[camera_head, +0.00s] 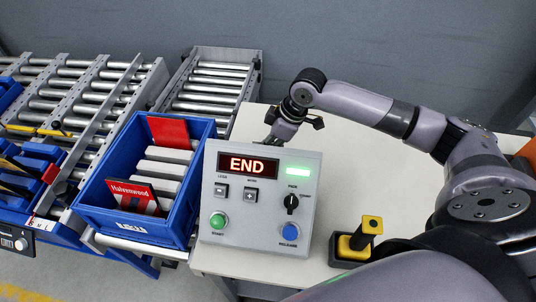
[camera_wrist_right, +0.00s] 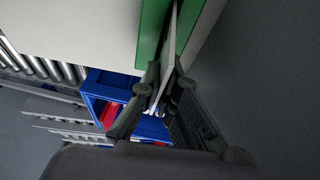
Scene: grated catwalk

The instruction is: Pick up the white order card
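A thin white sheet (camera_wrist_right: 172,38), likely the order card seen edge-on, stands against a green surface (camera_wrist_right: 152,30) in the right wrist view. My right gripper (camera_wrist_right: 166,78) has its fingertips close together on either side of the sheet's lower end. Whether they press on it is unclear. In the head view the right gripper (camera_head: 283,132) reaches down behind the grey control box (camera_head: 262,195), which hides its fingertips and the card. My left gripper is not in view.
The control box reads END and has a lit green lamp. A blue tote (camera_head: 130,215) with white boxes and red pieces stands left of it, by roller conveyors (camera_head: 215,85). Bare tabletop shows behind the joystick.

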